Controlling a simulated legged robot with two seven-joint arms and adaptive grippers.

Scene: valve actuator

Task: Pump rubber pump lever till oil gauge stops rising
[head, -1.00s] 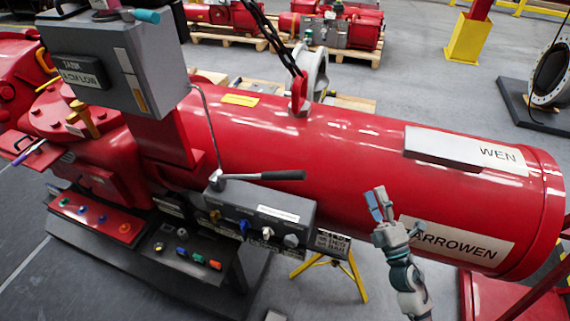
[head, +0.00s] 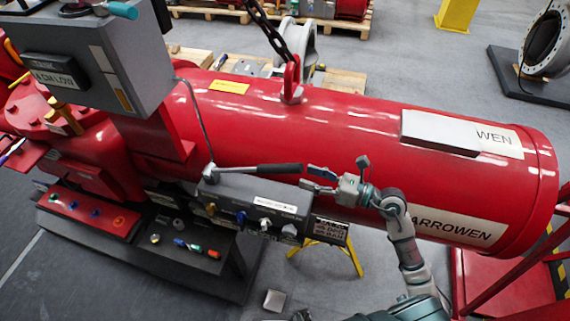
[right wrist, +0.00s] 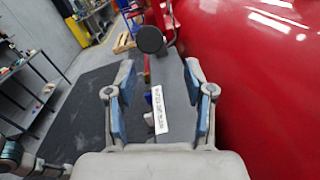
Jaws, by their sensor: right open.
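The pump lever has a black rubber grip (head: 272,169) and a metal arm running left to a pivot on the grey pump box (head: 250,205). My right gripper (head: 312,178) is open, just right of the grip's free end, its fingers pointing left toward it. In the right wrist view the round end of the grip (right wrist: 150,39) shows ahead of and between the open fingers (right wrist: 156,85), apart from them. An oil gauge cannot be made out clearly. My left gripper is not in view.
The large red cylinder (head: 350,130) lies right behind the lever and close to my right gripper. A grey control box (head: 85,70) stands at upper left. A chain (head: 268,30) hangs to a lifting eye. Coloured knobs line a panel (head: 90,210) at lower left.

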